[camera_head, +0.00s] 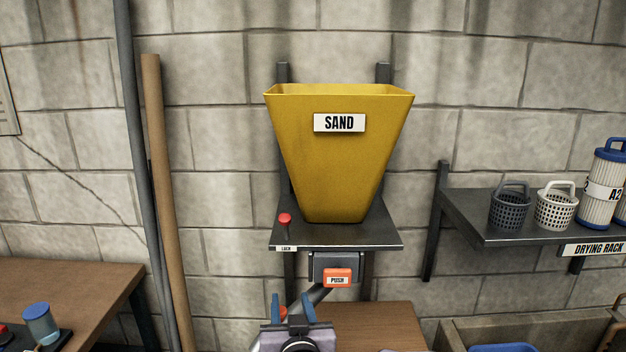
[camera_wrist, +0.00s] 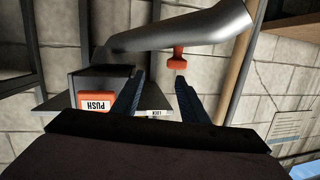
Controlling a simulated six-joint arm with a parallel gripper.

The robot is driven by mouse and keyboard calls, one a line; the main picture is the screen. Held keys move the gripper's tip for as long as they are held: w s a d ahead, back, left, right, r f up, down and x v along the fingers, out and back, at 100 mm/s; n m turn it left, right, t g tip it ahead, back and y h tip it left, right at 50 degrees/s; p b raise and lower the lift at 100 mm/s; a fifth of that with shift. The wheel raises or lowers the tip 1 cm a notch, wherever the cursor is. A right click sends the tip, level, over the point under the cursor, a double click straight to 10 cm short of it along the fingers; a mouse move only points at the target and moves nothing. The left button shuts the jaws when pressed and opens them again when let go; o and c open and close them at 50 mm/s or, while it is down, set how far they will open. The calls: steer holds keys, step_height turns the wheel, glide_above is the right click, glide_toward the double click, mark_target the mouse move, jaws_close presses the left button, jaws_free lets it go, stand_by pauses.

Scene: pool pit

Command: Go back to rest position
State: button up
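My gripper (camera_head: 292,300) is at the bottom centre of the head view, in front of and below the sand hopper's shelf. Its two blue fingers point up and stand apart. In the wrist view my gripper (camera_wrist: 159,77) is open, with nothing held between the fingers. An orange PUSH button (camera_head: 337,278) is just above and to the right of it; the button (camera_wrist: 97,101) also shows upside down in the wrist view. A small red-orange fitting (camera_wrist: 178,58) lies beyond the fingertips by the grey pipe (camera_wrist: 185,32).
A yellow SAND hopper (camera_head: 340,165) stands on a dark shelf (camera_head: 385,238) with a red LOCK knob (camera_head: 285,218). A drying rack (camera_head: 490,230) with baskets and filters is at right. A wooden bench (camera_head: 85,275) is at left.

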steer(key=s+d+f+g+p, duration=0.3)
steer(key=s+d+f+g, duration=0.55)
steer(key=d, duration=0.25)
steer(key=s+d+f+g+h, duration=0.1)
steer(key=s+d+g, duration=0.1)
steer(key=s, duration=0.4)
steer(key=s+d+f+g, duration=0.1)
steer(key=s+d+g, duration=0.2)
steer(key=s, duration=0.3)
steer(key=s+d+f+m+g+h+p, duration=0.1)
steer(key=s+d+g, duration=0.1)
steer(key=s, duration=0.4)
steer(key=shift+s+d+f+h, duration=0.2)
steer(key=shift+d+h, duration=0.1)
steer(key=shift+d, duration=0.6)
